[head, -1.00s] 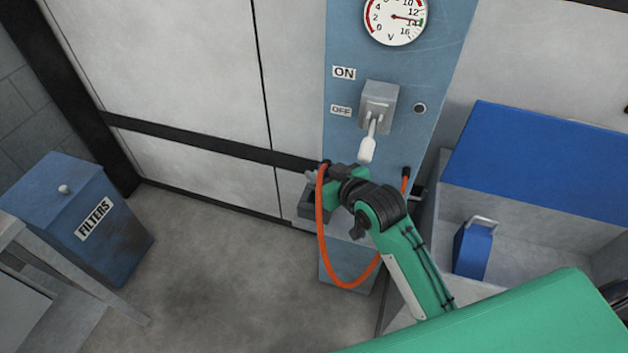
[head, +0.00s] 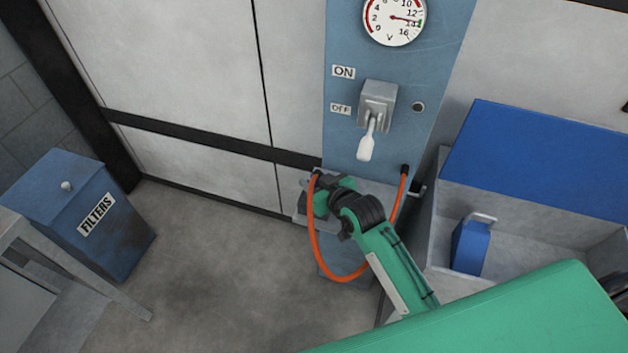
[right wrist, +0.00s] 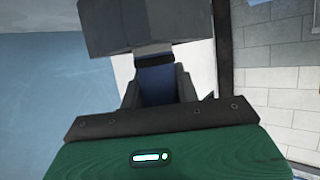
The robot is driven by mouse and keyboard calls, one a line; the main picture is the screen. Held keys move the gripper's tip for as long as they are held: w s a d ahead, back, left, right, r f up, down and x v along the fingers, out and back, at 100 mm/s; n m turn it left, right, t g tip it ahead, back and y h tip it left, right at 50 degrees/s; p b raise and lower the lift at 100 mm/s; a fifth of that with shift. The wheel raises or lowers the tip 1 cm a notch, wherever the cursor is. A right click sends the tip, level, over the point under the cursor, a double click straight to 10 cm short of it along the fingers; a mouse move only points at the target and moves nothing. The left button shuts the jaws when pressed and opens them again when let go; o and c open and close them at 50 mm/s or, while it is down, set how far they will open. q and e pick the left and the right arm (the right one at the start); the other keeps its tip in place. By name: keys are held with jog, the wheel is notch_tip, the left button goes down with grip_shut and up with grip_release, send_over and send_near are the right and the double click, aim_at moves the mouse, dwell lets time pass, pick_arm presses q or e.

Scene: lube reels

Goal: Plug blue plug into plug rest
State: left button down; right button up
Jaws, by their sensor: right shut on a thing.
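My right gripper (head: 318,192) is in front of the lower part of the blue panel, beside a grey ledge (head: 372,186). In the right wrist view its fingers (right wrist: 157,92) are shut on the blue plug (right wrist: 156,86), which has a dark band at its far end. A grey block (right wrist: 145,28) lies just beyond the plug; it may be the plug rest, and I cannot tell whether they touch. In the head view the gripper hides the plug. An orange cable (head: 335,279) loops from the gripper to the panel's right side. My left gripper is not in view.
A white-handled switch (head: 367,140) and a gauge (head: 394,18) are on the panel above my gripper. A blue-topped bin (head: 540,165) holding a blue can (head: 472,245) stands at right. A filters box (head: 80,215) stands at left. The floor between is clear.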

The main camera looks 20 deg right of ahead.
jog(key=shift+f, duration=0.1)
jog(key=o, duration=1.1)
jog(key=shift+o, duration=0.2)
jog(key=b+v, duration=0.1)
jog(key=v, duration=1.1)
jog(key=shift+b, duration=0.3)
